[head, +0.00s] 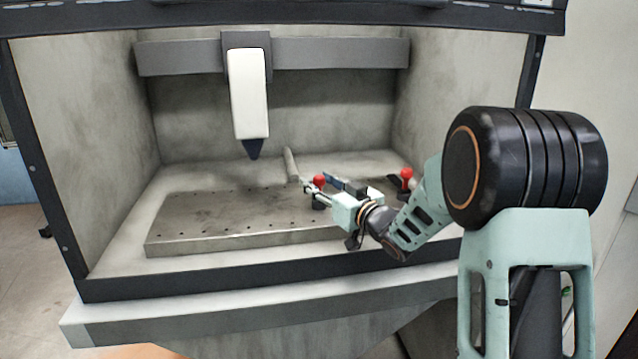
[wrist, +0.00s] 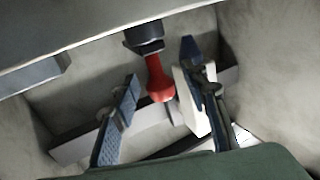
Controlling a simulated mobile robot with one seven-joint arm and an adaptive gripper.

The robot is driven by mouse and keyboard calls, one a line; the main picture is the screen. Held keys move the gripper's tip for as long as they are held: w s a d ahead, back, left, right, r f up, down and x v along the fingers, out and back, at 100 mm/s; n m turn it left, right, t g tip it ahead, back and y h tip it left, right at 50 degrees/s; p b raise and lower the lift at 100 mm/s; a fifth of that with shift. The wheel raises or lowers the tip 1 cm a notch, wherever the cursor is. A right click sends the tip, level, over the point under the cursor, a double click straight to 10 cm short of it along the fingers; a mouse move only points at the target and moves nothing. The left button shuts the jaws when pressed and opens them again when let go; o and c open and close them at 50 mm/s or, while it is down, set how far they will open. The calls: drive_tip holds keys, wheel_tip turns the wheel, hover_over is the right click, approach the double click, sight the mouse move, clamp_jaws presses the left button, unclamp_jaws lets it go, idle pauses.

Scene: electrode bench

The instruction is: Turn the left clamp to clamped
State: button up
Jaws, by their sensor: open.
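The left clamp (head: 320,181) has a red knob and stands on the metal plate, partly hidden by my gripper in the head view. In the wrist view its red handle (wrist: 158,80) hangs from a black base (wrist: 146,42) at the top of the picture. My gripper (head: 318,185) is open, with its blue-padded fingers (wrist: 159,64) on either side of the red handle. A gap shows on the left side of the handle; contact on the right cannot be told. A second red-knobbed clamp (head: 407,174) stands to the right, apart from my gripper.
The perforated metal plate (head: 215,220) is bare on its left side. A white tool head with a dark tip (head: 250,95) hangs above it from a grey crossbeam (head: 330,54). A grey rod (head: 290,163) stands just behind the left clamp. Enclosure walls (head: 90,150) bound the space.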

drive_tip(key=shift+w+a, duration=0.1)
drive_tip(key=shift+c, duration=0.6)
clamp_jaws()
